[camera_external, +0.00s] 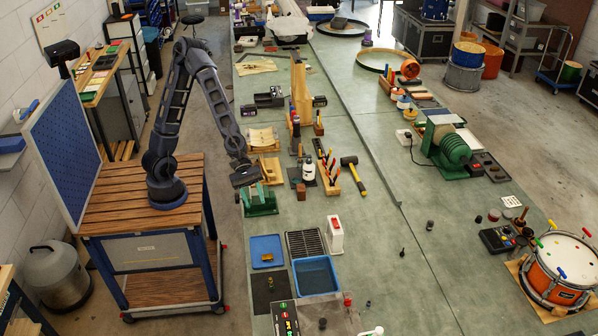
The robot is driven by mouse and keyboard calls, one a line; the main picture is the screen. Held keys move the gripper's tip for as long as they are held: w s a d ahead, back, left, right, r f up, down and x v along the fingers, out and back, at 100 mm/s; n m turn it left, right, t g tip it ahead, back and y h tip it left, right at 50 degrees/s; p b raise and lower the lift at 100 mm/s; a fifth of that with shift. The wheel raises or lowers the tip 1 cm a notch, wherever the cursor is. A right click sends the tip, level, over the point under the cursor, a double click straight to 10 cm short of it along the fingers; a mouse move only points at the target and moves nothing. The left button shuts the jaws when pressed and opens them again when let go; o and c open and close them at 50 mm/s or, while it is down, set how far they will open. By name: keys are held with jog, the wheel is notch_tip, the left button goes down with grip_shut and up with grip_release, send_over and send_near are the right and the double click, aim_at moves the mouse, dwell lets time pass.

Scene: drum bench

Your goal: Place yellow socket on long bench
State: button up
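The long bench (375,235) has a grey-green top and runs from the front to the back of the room. A small yellow-orange item (267,257) lies in a shallow blue tray (256,243) near the bench's left edge; it is too small to tell whether it is the yellow socket. My gripper (250,186) hangs low over the bench's left edge, just above a green fixture (260,207). Its fingers are too dark and small to read, and I cannot tell whether it holds anything.
A black grate (305,242), a blue basin (316,275) and a white-and-red box (334,235) stand beside the tray. A hammer (353,172) and a tool rack (329,184) lie right of my gripper. The bench's front middle is mostly clear. A drum (560,272) stands far right.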

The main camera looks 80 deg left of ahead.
notch_tip(320, 180, up, 6)
jog(key=n+h, duration=0.2)
jog(key=n, duration=0.1)
send_near(270, 279)
jog(key=shift+t, duration=0.3)
jog(key=shift+f+x, duration=0.2)
jog(key=shift+x, duration=1.3)
jog(key=shift+f+x, duration=0.2)
jog(key=shift+x, duration=1.3)
jog(key=shift+f+x, duration=0.2)
jog(key=shift+x, duration=1.3)
jog(key=shift+s+a, duration=0.15)
jog(key=shift+a, duration=0.05)
grip_shut()
